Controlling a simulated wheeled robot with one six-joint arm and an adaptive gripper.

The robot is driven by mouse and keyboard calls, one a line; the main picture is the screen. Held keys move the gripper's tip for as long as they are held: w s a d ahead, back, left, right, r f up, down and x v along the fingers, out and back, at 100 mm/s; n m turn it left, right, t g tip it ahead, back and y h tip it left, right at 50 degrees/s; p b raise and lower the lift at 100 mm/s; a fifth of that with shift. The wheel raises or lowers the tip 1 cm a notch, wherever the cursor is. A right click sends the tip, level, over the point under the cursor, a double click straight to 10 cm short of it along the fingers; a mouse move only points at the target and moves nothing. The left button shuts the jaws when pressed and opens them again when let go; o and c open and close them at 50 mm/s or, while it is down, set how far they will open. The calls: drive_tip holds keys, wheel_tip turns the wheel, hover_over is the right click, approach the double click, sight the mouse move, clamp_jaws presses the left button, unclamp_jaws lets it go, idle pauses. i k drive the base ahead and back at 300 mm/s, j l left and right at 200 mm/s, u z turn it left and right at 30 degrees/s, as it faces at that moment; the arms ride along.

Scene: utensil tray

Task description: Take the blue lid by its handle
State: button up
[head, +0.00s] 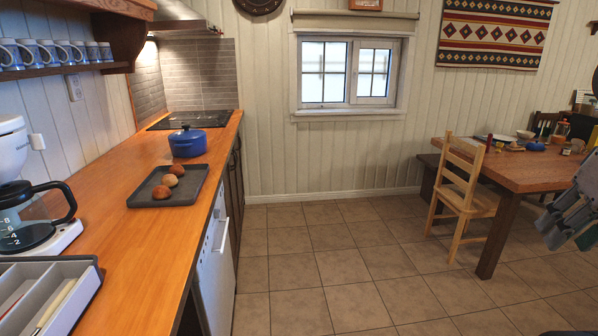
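A blue pot (188,146) stands on the wooden counter near the stove, in the head view. A blue lid (187,134) sits on the pot, with a small dark handle at its top centre. My gripper (572,226) shows at the right edge of the picture, partly cut off. It is in front of the dining table and far from the lid. Whether its fingers are open or shut is unclear.
A dark tray (150,198) with three bread rolls lies in front of the pot. A coffee maker (28,222) and a utensil tray (85,290) are nearer. A wooden chair (465,193) stands by the dining table (530,180). The tiled floor between counter and chair is clear.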

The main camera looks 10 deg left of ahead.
sight(187, 133)
drive_tip(key=i+l+u, duration=0.1)
drive_tip(key=i+u, duration=0.2)
drive_tip(key=i, duration=0.2)
drive_tip(key=i+l+u, duration=0.3)
drive_tip(key=i, duration=0.25)
drive_tip(key=i+l+u, duration=0.3)
drive_tip(key=i, duration=0.15)
drive_tip(key=i+l+u, duration=0.45)
drive_tip(key=u, duration=0.15)
drive_tip(key=i+l+u, duration=0.55)
drive_tip(key=l, duration=0.2)
drive_tip(key=i+l+u, duration=0.1)
drive_tip(key=l+u, duration=0.2)
drive_tip(key=i+l+u, duration=0.1)
drive_tip(key=l+u, duration=0.2)
drive_tip(key=l, duration=0.2)
drive_tip(key=i+l+u, duration=0.1)
drive_tip(key=l, duration=0.35)
drive_tip(key=i+l+u, duration=0.1)
drive_tip(key=l, duration=0.35)
